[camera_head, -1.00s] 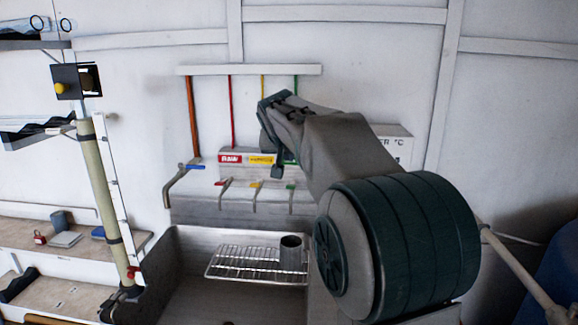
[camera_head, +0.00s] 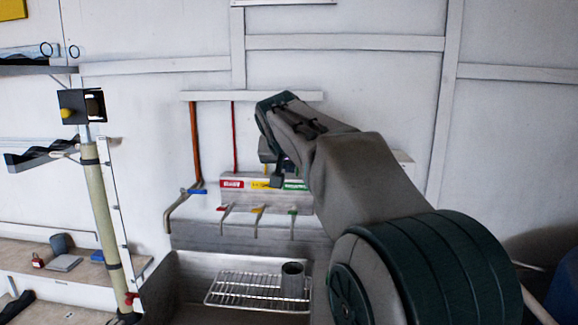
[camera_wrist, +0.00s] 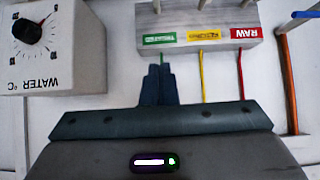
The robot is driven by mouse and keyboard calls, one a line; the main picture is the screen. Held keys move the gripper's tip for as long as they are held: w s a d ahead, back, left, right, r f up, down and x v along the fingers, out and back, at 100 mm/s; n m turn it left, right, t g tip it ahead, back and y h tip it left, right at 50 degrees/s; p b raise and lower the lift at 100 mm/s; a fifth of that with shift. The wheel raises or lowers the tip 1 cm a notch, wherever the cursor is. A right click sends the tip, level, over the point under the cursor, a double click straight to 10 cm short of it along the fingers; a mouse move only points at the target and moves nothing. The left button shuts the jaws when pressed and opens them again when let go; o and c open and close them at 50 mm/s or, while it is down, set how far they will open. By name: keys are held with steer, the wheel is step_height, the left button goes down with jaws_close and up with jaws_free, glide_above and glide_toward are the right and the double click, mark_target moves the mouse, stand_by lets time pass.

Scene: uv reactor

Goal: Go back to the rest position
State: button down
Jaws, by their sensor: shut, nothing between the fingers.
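My gripper shows in the wrist view (camera_wrist: 160,85), its two dark fingers pressed together with nothing between them. In that view the fingertips lie just below a grey valve box (camera_wrist: 200,14) with green, yellow and red labels. In the head view my arm reaches up from the lower right, and the gripper end (camera_head: 277,180) hangs in front of the labelled panel, partly hidden by the wrist. The gripper touches nothing that I can make out.
Coloured-handled taps (camera_head: 258,213) stand over a sink with a wire rack (camera_head: 240,289) and a metal cup (camera_head: 292,280). A water dial box (camera_wrist: 50,45) is beside the gripper. A post (camera_head: 100,220) stands at left, near a shelf (camera_head: 20,255).

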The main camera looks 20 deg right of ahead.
steer(key=s+a+f+n+g+y+p, duration=0.1)
steer(key=s+a+f+n+g+y, duration=0.1)
steer(key=s+f, duration=1)
steer(key=s+a+f+n+g+y+p, duration=0.1)
steer(key=s+a+f+g, duration=0.3)
steer(key=s+f, duration=0.8)
steer(key=s+n+y, duration=0.1)
steer(key=s, duration=0.7)
steer(key=shift+s+f+p, duration=0.2)
steer(key=shift+f+p, duration=0.1)
steer(key=shift+f, duration=0.05)
